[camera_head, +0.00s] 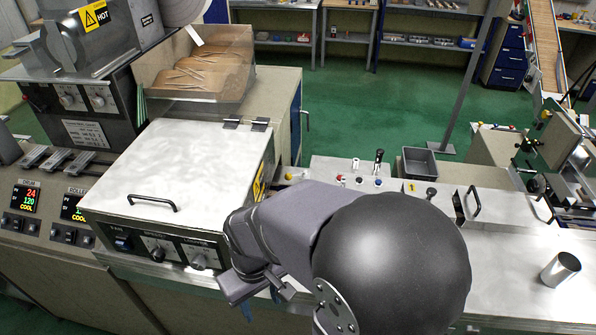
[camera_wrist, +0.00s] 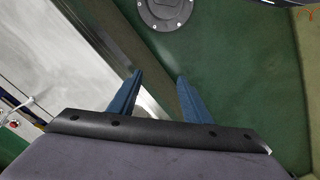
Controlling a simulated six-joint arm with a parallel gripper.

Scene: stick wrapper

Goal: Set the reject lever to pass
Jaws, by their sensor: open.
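Which part is the reject lever I cannot tell for sure. A small upright lever with a black knob (camera_head: 379,156) stands at the back of the button panel (camera_head: 322,170), in the head view's middle. Another black knob (camera_head: 431,193) stands nearer, beside the yellow label. The arm hides part of this area. My gripper shows in the wrist view (camera_wrist: 157,82) with two blue fingers apart and nothing between them. They point down toward green floor beside a metal edge, away from both knobs. In the head view the fingers are mostly hidden behind the arm.
A lidded metal box (camera_head: 185,160) with a handle stands left of the arm. A grey bin (camera_head: 420,163) stands behind the panel. A metal cup (camera_head: 560,269) stands on the bright worktop at right. A hot-marked machine (camera_head: 95,50) is at upper left.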

